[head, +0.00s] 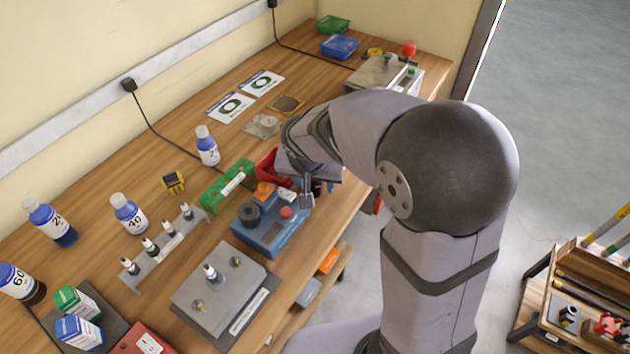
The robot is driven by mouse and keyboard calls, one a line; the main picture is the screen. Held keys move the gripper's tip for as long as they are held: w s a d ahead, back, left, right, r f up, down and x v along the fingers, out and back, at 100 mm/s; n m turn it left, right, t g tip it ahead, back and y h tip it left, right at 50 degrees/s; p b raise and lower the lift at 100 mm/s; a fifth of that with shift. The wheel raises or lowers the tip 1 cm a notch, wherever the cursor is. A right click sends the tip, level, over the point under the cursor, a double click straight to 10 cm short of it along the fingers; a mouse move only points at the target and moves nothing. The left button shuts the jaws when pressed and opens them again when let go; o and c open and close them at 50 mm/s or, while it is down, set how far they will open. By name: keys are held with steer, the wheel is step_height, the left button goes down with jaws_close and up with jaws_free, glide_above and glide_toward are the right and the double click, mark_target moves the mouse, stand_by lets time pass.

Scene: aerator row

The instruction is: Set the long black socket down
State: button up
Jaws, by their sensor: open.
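My gripper (310,194) is open, just right of the blue device (268,238), near the table's front edge. A small dark piece (317,187) shows right beside the fingers. It may be the long black socket, but it is too small and too covered by my arm to be sure. I cannot tell whether the fingers touch it. The blue device carries a round black part, an orange part and a red button.
A red bin (266,166) and a green holder (228,186) stand behind the device. A grey plate (218,283) with upright fittings and a rail (163,248) of several small bottles lie to the left. Labelled bottles (129,213) stand near the wall. My arm covers the right table edge.

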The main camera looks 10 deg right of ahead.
jaws_close()
steer(key=shift+r, duration=0.1)
steer(key=shift+r, duration=5.05)
